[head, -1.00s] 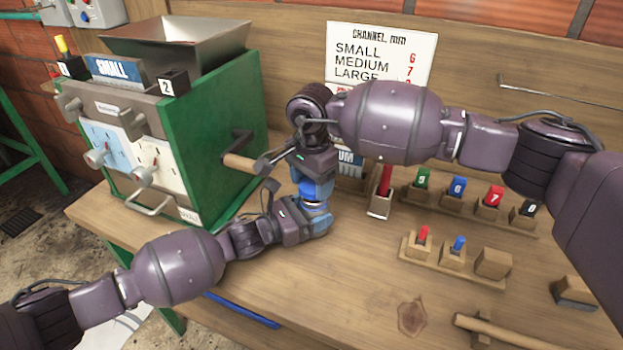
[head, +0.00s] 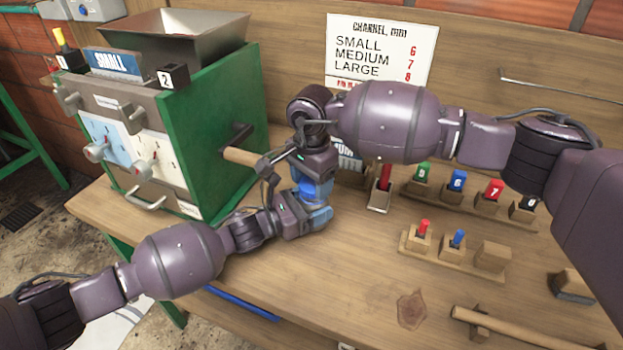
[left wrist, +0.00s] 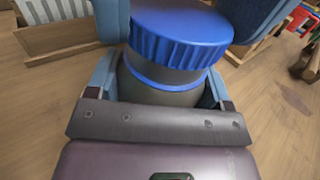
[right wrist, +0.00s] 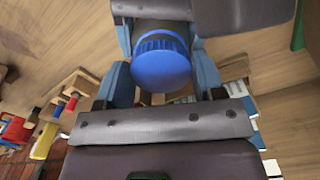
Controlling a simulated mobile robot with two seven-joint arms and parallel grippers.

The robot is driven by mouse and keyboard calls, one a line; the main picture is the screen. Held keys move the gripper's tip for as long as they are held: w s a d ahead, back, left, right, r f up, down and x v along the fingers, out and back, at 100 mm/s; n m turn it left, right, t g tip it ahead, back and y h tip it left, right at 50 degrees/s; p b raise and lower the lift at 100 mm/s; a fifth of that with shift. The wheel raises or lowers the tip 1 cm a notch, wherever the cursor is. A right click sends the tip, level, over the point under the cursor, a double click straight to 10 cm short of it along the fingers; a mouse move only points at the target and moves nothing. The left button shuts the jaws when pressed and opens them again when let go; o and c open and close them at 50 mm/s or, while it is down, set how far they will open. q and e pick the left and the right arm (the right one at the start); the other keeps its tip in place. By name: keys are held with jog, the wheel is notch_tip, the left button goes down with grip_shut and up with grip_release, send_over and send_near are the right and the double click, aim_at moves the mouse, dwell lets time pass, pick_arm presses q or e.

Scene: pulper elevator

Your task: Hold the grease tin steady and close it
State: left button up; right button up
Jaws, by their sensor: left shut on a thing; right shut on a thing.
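The grease tin (left wrist: 165,95) is a dark grey cylinder with a thin blue ring, upright between the fingers of my left gripper (left wrist: 168,100), which is shut on its body. Its ribbed blue lid (left wrist: 180,35) is on top; a grey band shows between lid and ring. In the right wrist view the lid (right wrist: 161,64) lies between the fingers of my right gripper (right wrist: 163,80), which is shut on it from above. In the head view my right gripper (head: 312,188) is directly above my left gripper (head: 316,218), and they mostly hide the tin.
The green pulper (head: 205,140) with its wooden-handled crank (head: 240,157) stands close left of the grippers. Racks of coloured, numbered pieces (head: 457,185) and a red piece in a holder (head: 381,195) are to the right. A wooden-handled tool (head: 510,328) lies at the front right.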

jog(key=shift+f, duration=0.4)
pick_arm(q)
jog(key=c, duration=0.4)
pick_arm(e)
jog(key=o, duration=0.4)
pick_arm(q)
jog(key=shift+c, duration=0.2)
pick_arm(e)
jog(key=o, duration=0.5)
jog(key=shift+r, duration=2.25)
jog(key=shift+c, duration=0.5)
